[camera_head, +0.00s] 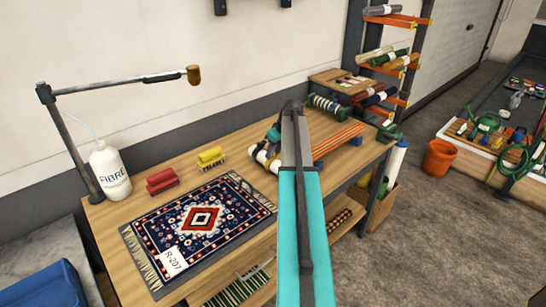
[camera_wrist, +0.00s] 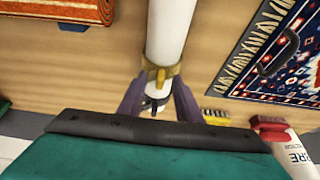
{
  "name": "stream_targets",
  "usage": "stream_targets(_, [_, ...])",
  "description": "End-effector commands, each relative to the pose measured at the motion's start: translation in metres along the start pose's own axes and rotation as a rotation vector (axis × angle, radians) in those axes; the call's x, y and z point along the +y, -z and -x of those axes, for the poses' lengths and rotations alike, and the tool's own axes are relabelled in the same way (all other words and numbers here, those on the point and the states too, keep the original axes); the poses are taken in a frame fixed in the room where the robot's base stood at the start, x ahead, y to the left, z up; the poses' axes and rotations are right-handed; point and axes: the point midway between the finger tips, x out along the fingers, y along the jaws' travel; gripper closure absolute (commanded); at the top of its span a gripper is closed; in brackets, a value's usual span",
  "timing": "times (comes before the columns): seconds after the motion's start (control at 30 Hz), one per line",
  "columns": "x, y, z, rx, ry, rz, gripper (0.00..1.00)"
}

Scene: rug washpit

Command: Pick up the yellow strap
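The yellow strap (camera_wrist: 163,73) wraps around a white roll (camera_wrist: 171,28) in the wrist view, near the roll's end closest to me. My gripper (camera_wrist: 160,84) has its two dark fingers apart, one on each side of the roll. The fingertips are close beside the strap; I cannot tell whether they touch it. In the head view my arm reaches over the wooden table (camera_head: 115,240), and my gripper (camera_head: 270,138) is low near a pale roll (camera_head: 262,157), partly hidden behind the arm. The strap is hard to make out there.
A patterned rug (camera_head: 200,222) lies left of my arm, with a yellow brush (camera_head: 211,158), a red bundle (camera_head: 161,180) and a white FIBRE bottle (camera_head: 111,172) behind it. An orange striped rug (camera_head: 338,139) lies to the right. A lamp-like arm (camera_head: 120,83) overhangs the table.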

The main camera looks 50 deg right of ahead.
Motion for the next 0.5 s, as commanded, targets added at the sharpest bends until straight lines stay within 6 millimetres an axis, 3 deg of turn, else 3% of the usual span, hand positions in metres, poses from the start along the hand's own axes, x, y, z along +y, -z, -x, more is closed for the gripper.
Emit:
stream_targets(0.47, [-0.0007, 0.0004, -0.0002, 0.000, 0.000, 0.001, 0.69])
stream_targets(0.5, [-0.0008, 0.0004, -0.0002, 0.000, 0.000, 0.001, 0.74])
